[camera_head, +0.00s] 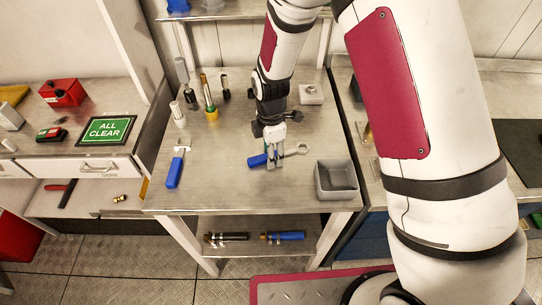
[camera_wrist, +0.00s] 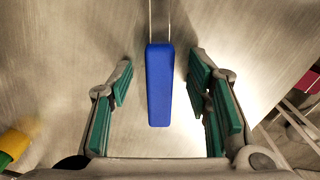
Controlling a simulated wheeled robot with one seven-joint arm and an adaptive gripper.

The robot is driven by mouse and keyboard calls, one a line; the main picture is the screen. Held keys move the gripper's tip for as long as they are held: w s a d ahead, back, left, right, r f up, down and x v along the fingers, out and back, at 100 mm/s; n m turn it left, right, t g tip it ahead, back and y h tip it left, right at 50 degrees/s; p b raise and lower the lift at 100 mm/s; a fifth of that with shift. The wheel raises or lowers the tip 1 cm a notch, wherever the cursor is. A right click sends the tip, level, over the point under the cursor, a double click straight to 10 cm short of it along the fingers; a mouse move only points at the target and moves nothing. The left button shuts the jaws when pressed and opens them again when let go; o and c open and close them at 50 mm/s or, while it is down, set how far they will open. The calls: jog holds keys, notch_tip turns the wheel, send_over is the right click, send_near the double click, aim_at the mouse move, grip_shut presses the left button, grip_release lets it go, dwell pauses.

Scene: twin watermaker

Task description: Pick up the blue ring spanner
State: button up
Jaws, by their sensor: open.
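The blue ring spanner lies on the metal workbench, its blue handle (camera_head: 257,160) to the left and its bare metal ring end (camera_head: 302,148) to the right. My gripper (camera_head: 272,162) is right over the spanner, pointing down, and its fingers hide part of it. In the wrist view the blue handle (camera_wrist: 160,85) lies between the two green-padded fingers of my gripper (camera_wrist: 161,68), with a gap on both sides. The fingers are open and do not touch the handle. The ring end is outside the wrist view.
A grey open bin (camera_head: 337,180) stands right of the spanner. Another blue-handled tool (camera_head: 174,172) lies to the left. Upright tools, one with a yellow base (camera_head: 211,113), stand behind it. The bench front is clear.

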grip_shut()
jog(key=shift+r, duration=0.15)
notch_tip(320, 180, up, 10)
jog(key=b, duration=0.1)
dwell(0.5)
